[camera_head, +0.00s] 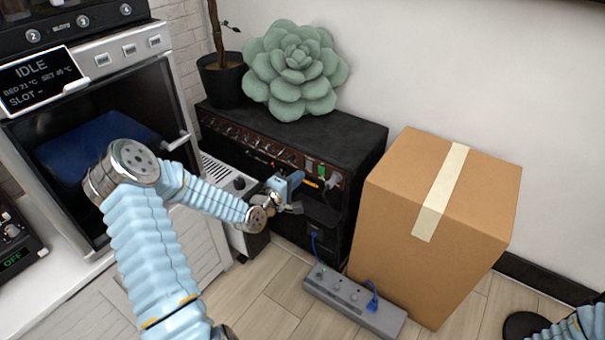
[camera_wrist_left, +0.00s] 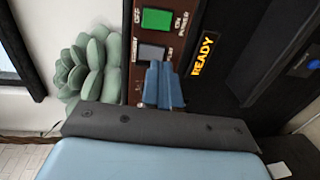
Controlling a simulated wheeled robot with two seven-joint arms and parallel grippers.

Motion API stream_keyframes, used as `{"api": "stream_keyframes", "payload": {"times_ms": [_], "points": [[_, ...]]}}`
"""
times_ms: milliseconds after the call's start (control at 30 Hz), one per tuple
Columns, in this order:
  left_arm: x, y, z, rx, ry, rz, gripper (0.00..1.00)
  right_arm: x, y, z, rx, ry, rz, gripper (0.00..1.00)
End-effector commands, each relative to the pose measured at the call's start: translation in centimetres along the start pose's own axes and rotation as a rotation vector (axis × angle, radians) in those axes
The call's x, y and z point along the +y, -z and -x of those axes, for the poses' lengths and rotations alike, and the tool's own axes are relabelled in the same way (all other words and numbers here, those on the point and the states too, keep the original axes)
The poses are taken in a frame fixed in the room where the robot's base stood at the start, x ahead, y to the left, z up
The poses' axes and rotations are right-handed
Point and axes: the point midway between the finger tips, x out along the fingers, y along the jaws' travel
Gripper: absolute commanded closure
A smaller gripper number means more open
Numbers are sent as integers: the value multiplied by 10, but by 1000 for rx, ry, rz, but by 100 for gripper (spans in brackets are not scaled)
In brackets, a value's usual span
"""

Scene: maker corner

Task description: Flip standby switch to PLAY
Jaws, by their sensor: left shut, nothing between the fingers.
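The black amplifier (camera_head: 350,145) stands against the wall with a brown control panel. In the left wrist view its grey standby switch (camera_wrist_left: 152,52) sits between the labels STANDBY and PLAY, beside the green power switch (camera_wrist_left: 156,19). A lit orange READY display (camera_wrist_left: 204,54) is next to them. Which way the grey switch is tipped I cannot tell. My left gripper (camera_head: 299,178) is in front of the panel. Its blue fingers (camera_wrist_left: 161,70) are shut and empty, tips at the edge of the grey switch; whether they touch it is unclear. My right gripper is out of view.
A cardboard box (camera_head: 430,220) stands right of the amplifier. A grey power strip (camera_head: 340,293) with blue plugs lies on the floor in front. A green succulent (camera_head: 295,70) and a potted plant (camera_head: 222,80) are on top. An open printer-like machine (camera_head: 90,130) stands left.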

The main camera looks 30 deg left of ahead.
Motion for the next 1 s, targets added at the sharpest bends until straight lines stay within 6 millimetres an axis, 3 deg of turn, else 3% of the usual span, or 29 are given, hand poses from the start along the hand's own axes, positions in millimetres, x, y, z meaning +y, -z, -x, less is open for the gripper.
{"api": "stream_keyframes", "payload": {"times_ms": [100, 300, 700, 933, 1000], "points": [[1, -1, -18, -1, -2, 0, 100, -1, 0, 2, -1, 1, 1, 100], [0, 0, -32, 0, 0, 0, 100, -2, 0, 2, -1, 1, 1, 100], [-1, 0, -34, 1, -2, -1, 100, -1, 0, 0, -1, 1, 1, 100], [-10, 0, -41, 1, -67, -2, 100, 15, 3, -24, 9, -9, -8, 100], [-1, 0, -40, 1, -63, -2, 100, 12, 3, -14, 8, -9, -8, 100]]}}
